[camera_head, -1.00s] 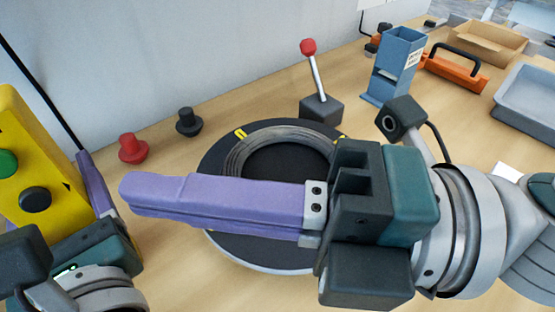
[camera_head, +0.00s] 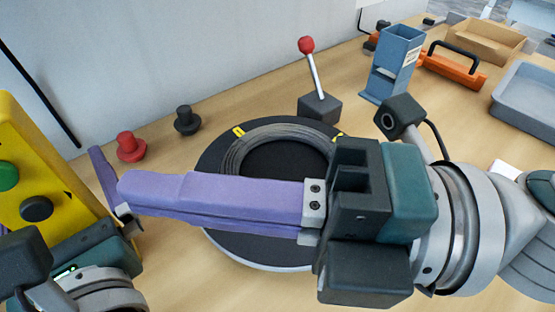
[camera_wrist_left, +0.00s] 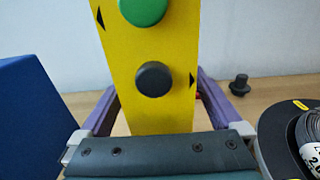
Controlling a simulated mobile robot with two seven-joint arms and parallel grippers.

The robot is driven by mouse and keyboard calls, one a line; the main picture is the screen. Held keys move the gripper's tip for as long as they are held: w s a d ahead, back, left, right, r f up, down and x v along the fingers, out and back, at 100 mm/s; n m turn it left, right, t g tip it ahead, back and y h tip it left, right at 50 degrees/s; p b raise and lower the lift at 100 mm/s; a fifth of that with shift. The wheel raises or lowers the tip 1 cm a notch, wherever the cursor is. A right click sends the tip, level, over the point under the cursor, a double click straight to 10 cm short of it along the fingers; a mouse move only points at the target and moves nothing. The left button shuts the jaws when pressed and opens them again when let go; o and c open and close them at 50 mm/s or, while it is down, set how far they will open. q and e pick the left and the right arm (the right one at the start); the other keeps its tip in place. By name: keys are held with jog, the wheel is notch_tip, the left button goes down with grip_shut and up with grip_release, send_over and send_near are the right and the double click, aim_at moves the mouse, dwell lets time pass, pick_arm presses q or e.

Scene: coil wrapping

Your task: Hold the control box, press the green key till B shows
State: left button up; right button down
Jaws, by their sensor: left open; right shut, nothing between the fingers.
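The yellow control box (camera_head: 38,160) is at the left edge of the head view, partly cut off. Its green key (camera_head: 7,176) is above a black key (camera_head: 36,208). In the left wrist view the box (camera_wrist_left: 158,112) is upright between the purple fingers of my left gripper (camera_wrist_left: 155,100), which is open. In the head view a gap shows between its right-hand finger and the box. My right gripper (camera_head: 122,188) is shut and empty, its purple fingers pointing left toward the box. No display letter is visible.
A dark turntable (camera_head: 215,150) carries a wire coil (camera_head: 240,150) below and behind my right gripper. Behind are a red knob (camera_head: 130,147), a black knob (camera_head: 187,120) and a red-tipped lever (camera_head: 315,75). A blue block (camera_wrist_left: 35,115) stands left in the wrist view.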

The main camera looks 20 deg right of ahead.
pick_arm(q)
jog(key=shift+s, duration=0.1)
jog(key=v, duration=1.2)
jog(key=shift+d+r, duration=0.1)
